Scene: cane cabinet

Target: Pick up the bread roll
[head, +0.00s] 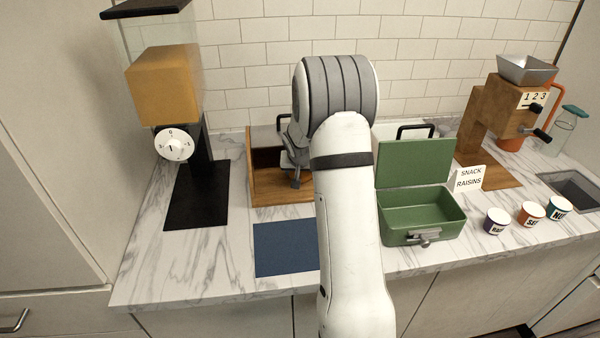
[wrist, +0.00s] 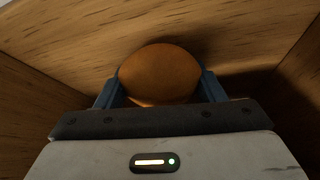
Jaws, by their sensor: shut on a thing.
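The bread roll (wrist: 158,74) is round and golden brown. It sits between the two blue fingers of my gripper (wrist: 158,88) in the wrist view, and the gripper is shut on it. Wooden walls surround the roll there, so my gripper is inside the wooden box (head: 262,180). In the head view my gripper (head: 295,170) is partly seen at the box, and my arm hides much of the box. The roll is hidden in that view. I cannot tell whether the roll touches the wood beneath it.
A blue mat (head: 286,249) lies in front of the box. An open green lunchbox (head: 425,215) stands to the right, with a snack raisins card (head: 469,178) behind it. Several small cups (head: 532,213) stand further right. A dispenser (head: 165,85) with a dial stands at left.

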